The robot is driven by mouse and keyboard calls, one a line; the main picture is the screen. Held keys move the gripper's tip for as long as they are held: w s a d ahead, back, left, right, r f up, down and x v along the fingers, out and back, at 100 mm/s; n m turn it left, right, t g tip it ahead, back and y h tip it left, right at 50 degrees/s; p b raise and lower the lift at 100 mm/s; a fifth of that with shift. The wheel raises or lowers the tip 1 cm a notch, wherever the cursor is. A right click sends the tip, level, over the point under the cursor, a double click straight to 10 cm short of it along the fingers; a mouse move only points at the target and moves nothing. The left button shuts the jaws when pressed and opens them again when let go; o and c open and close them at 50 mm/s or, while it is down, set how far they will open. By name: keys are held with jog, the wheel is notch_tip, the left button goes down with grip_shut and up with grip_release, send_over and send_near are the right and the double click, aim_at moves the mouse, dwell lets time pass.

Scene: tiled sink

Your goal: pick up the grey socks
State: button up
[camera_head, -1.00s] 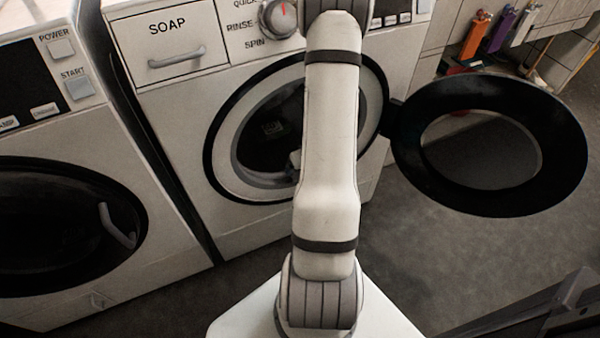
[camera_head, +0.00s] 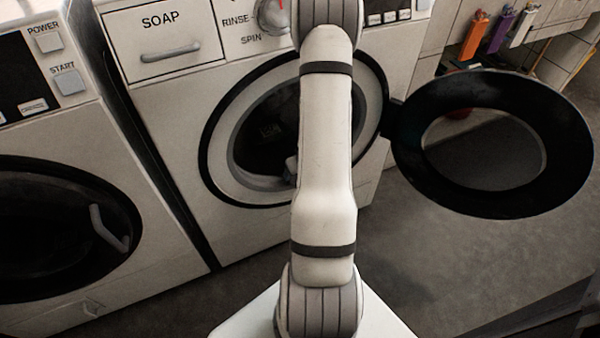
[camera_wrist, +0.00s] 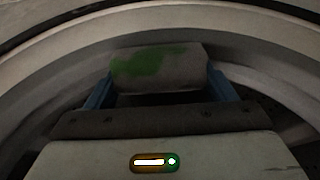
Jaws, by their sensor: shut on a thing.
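In the wrist view, the grey socks (camera_wrist: 155,72) are a rounded, rolled bundle with a green patch on the side. My gripper (camera_wrist: 162,80) has its blue fingers at the left and right ends of the bundle, closed on it. The pale curved rim of the washing machine opening (camera_wrist: 60,60) arches behind and above the socks. In the head view my own arm covers the gripper, and I cannot make out the socks there.
The washing machine (camera_head: 165,90) has its round opening (camera_head: 222,165) uncovered. Its black-ringed door (camera_head: 560,150) stands swung open to the right. A second machine (camera_head: 60,140) with a closed door stands at left. Grey floor (camera_head: 430,265) is clear at lower right.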

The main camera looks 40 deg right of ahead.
jog(key=shift+r, duration=0.15)
jog(key=shift+s+r+p, duration=0.1)
jog(key=shift+r+p, duration=0.1)
jog(key=shift+p, duration=0.15)
notch_tip(320, 180, up, 11)
jog(key=p, duration=0.9)
jog(key=s+a, duration=0.1)
jog(key=s, duration=0.2)
jog(key=s+a+p, duration=0.1)
jog(key=s, duration=0.3)
jog(key=s+a, duration=0.1)
jog(key=s, duration=0.3)
jog(key=shift+s+r+p, duration=0.2)
jog(key=shift+r+p, duration=0.1)
jog(key=shift+p, duration=0.05)
jog(key=shift+s+a+f+p, duration=0.1)
jog(key=shift+s+a+p, duration=0.2)
jog(key=shift+s+p, duration=1.25)
jog(key=shift+s+a+f+p, duration=0.15)
jog(key=shift+s+a+p, duration=0.15)
jog(key=shift+s+p, duration=1.25)
jog(key=shift+s+a+f+p, duration=0.1)
jog(key=shift+s+a+p, duration=0.45)
jog(key=shift+p, duration=1.65)
